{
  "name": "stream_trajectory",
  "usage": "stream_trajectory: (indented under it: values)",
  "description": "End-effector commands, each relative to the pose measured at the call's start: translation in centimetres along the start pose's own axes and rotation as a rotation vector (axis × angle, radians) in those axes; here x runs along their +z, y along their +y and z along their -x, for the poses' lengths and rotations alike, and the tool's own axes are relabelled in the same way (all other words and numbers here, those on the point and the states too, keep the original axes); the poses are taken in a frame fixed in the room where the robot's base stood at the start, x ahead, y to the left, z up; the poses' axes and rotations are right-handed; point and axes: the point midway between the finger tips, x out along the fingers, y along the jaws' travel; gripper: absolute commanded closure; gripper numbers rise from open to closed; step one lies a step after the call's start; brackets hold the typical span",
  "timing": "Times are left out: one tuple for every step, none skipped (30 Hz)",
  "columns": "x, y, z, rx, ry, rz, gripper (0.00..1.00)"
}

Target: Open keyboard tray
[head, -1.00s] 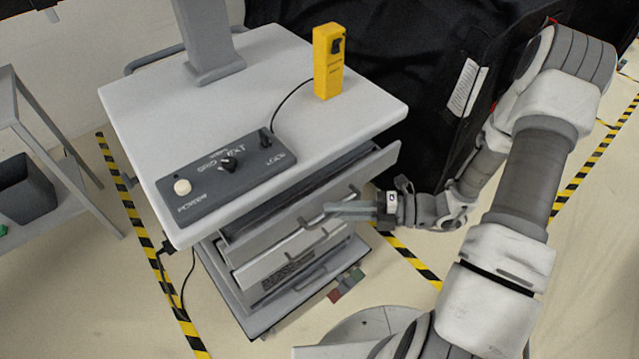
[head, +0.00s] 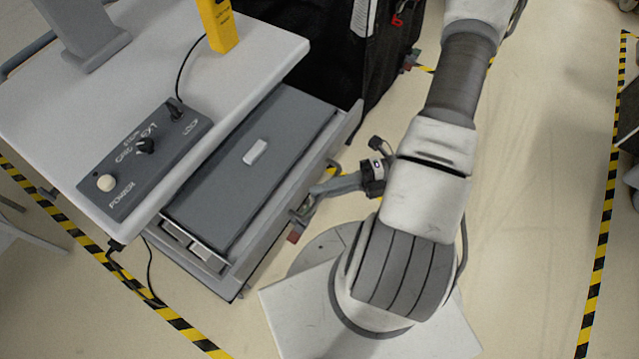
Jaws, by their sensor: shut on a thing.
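The keyboard tray (head: 228,263) is pulled well out from under the cart's white top. A flat dark grey panel (head: 215,200) lies in it, with a small light grey piece (head: 255,152) on top. My gripper (head: 314,192) is at the tray's front, shut on its bar handle (head: 336,169). The fingers partly hide the middle of the handle.
The white cart top (head: 255,65) carries a grey control box (head: 145,158) with knobs and a yellow device (head: 218,25) on a cable. A black covered cart (head: 385,65) stands behind. Floor to the right is clear, up to striped tape (head: 603,230).

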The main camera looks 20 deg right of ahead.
Motion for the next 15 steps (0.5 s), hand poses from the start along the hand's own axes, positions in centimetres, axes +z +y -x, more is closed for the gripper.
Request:
stream_trajectory:
  values:
    - [0.08,0.13,0.07,0.003,-0.001,0.003,1.00]
    - [0.08,0.13,0.07,0.003,-0.002,0.003,1.00]
    - [0.09,0.13,0.07,0.003,-0.002,0.003,1.00]
    - [0.09,0.13,0.07,0.002,-0.002,0.003,1.00]
    - [0.09,0.13,0.06,0.002,-0.002,0.003,1.00]
    - [0.10,0.13,0.06,0.002,-0.002,0.003,1.00]
    - [0.10,0.13,0.06,0.002,-0.002,0.003,0.82]
    - [0.10,0.13,0.05,0.002,-0.002,0.002,0.76]
    - [0.09,0.12,0.05,0.002,-0.001,0.002,0.69]
    - [0.09,0.11,0.04,0.002,-0.001,0.002,0.64]
    - [0.08,0.10,0.04,0.002,-0.001,0.002,0.58]
    - [0.08,0.09,0.03,0.001,-0.001,0.002,0.56]
    - [0.07,0.08,0.03,0.001,-0.001,0.001,0.56]
    - [0.07,0.07,0.02,0.001,-0.001,0.001,0.56]
    - [0.06,0.06,0.02,0.001,-0.001,0.001,0.56]
